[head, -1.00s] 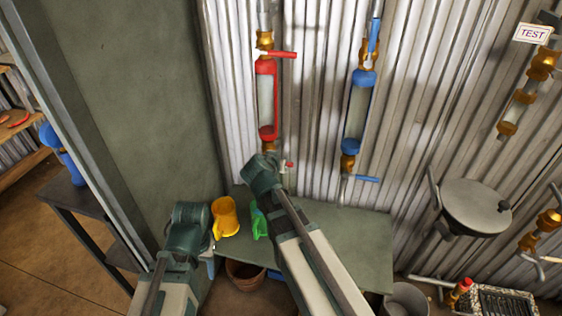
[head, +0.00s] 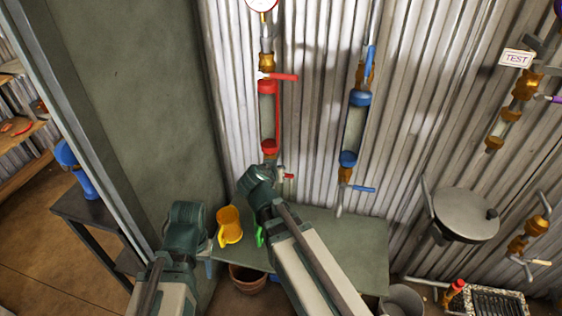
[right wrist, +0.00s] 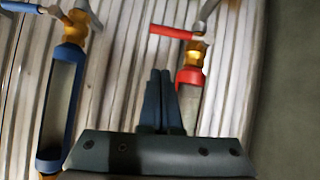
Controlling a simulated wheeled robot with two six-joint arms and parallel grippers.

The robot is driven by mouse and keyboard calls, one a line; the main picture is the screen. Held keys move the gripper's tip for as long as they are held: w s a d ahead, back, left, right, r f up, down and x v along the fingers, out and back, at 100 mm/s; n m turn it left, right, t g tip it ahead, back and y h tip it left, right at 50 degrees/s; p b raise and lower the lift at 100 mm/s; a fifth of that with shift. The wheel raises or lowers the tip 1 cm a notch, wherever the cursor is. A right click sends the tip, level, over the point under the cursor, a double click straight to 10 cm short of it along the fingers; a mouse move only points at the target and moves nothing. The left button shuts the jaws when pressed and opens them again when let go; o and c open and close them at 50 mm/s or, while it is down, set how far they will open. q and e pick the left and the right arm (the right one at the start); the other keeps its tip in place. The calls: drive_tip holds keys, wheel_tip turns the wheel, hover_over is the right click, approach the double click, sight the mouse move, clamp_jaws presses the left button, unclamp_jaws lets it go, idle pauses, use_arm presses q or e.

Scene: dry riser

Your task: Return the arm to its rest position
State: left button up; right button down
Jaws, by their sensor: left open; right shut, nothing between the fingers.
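In the head view my left arm comes in at the lower left, beside the grey-green panel. My left gripper (head: 207,246) is open, mostly hidden behind its wrist, near the yellow mug. My right arm reaches up over the bench, its wrist end in front of the foot of the red-framed pipe assembly (head: 268,115). In the head view its fingers are hidden. In the right wrist view my right gripper (right wrist: 161,74) is shut and empty. Its fingertips appear between the blue-framed assembly (right wrist: 61,110) and a red lever (right wrist: 170,32), with ribbed wall behind.
The green bench (head: 345,235) carries a yellow mug (head: 230,228) and a green item (head: 260,236), partly hidden by my right arm. The blue-framed assembly also shows in the head view (head: 354,130). A round grey lid (head: 466,214) stands at right. A dark side table (head: 85,210) is at left.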

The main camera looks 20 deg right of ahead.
use_arm(q)
wheel_tip(320, 180, up, 3)
drive_tip(key=shift+f+p, duration=0.2)
drive_tip(key=shift+p, duration=0.65)
use_arm(e)
drive_tip(key=v, duration=0.4)
drive_tip(key=shift+s+a+r, duration=0.15)
drive_tip(key=shift+s, duration=0.2)
use_arm(q)
wheel_tip(320, 180, up, 2)
drive_tip(key=shift+r+p, duration=0.1)
drive_tip(key=shift+p, duration=0.95)
use_arm(e)
drive_tip(key=s+a+f+n+g+y, duration=0.2)
drive_tip(key=s+a+f+n+g, duration=0.1)
drive_tip(key=s+a, duration=0.4)
drive_tip(key=s+a+f+n+g+y, duration=0.3)
drive_tip(key=s+a+f+n+g, duration=0.1)
drive_tip(key=s+a+n+g, duration=0.2)
drive_tip(key=s+a+n, duration=0.1)
drive_tip(key=s+a, duration=0.1)
drive_tip(key=s, duration=0.1)
drive_tip(key=shift+s+f+y, duration=0.3)
drive_tip(key=shift+s, duration=0.05)
drive_tip(key=shift+a, duration=0.15)
